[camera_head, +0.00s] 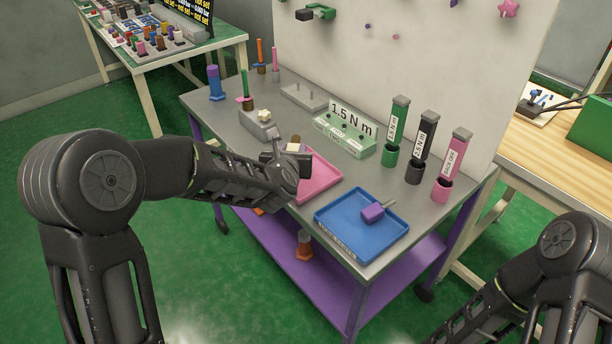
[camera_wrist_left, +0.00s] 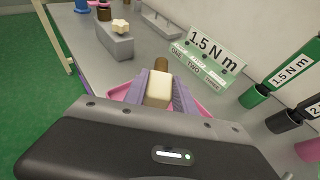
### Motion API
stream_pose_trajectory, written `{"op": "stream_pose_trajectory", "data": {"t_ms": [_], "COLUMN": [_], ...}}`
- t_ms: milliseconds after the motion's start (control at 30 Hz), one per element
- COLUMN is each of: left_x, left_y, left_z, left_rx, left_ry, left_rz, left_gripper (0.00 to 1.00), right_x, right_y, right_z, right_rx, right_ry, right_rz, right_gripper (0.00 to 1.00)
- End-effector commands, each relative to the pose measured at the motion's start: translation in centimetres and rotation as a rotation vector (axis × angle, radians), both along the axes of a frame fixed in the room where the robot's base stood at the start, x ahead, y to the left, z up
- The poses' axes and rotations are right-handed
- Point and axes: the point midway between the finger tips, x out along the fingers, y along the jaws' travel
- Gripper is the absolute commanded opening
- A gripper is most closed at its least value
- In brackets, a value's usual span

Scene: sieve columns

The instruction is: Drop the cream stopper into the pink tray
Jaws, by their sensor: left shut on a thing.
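The cream stopper (camera_wrist_left: 158,88), a pale block with a brown end, sits between the fingers of my left gripper (camera_wrist_left: 160,84). In the head view the left gripper (camera_head: 285,150) is shut on it, above the back left part of the pink tray (camera_head: 322,178). The stopper shows there only as a small pale and brown patch, partly hidden by the gripper. The pink tray's rim also shows on both sides of the fingers in the left wrist view (camera_wrist_left: 207,102). My right gripper is out of view; only its arm shows at the lower right.
A blue tray (camera_head: 340,237) with a purple block (camera_head: 372,212) lies right of the pink one. Behind stand a green 1.5 N m block (camera_head: 345,138) and green, black and pink tools in holders. A grey block (camera_head: 258,124) with a cream knob is at the left.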

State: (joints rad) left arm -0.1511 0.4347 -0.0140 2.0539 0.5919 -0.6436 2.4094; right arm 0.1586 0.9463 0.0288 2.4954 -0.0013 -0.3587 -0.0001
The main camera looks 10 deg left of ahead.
Motion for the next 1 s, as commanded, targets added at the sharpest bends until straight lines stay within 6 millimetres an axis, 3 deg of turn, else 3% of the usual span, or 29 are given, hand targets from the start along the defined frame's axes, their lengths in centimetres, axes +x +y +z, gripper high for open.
{"op": "stream_pose_trajectory", "data": {"t_ms": [233, 267, 533, 833, 1000], "left_x": [0.0, 0.0, 0.0, -0.1, -1.3], "left_y": [0.0, 0.0, 0.0, 0.0, -0.2], "left_z": [0.0, 0.0, 0.0, 0.1, 0.6], "left_rx": [0.0, 0.0, 0.0, 0.0, -0.002], "left_ry": [-0.001, -0.001, -0.001, 0.0, -0.002], "left_rz": [0.0, 0.0, 0.0, 0.0, 0.0], "left_gripper": [0.0, 0.35, 0.57, 0.58, 0.58], "right_x": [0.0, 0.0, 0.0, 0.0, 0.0], "right_y": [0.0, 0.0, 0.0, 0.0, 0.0], "right_z": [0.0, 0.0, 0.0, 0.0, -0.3], "right_rx": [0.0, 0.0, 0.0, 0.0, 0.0], "right_ry": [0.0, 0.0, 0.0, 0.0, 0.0], "right_rz": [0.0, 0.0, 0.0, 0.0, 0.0], "right_gripper": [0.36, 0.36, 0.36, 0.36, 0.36]}}
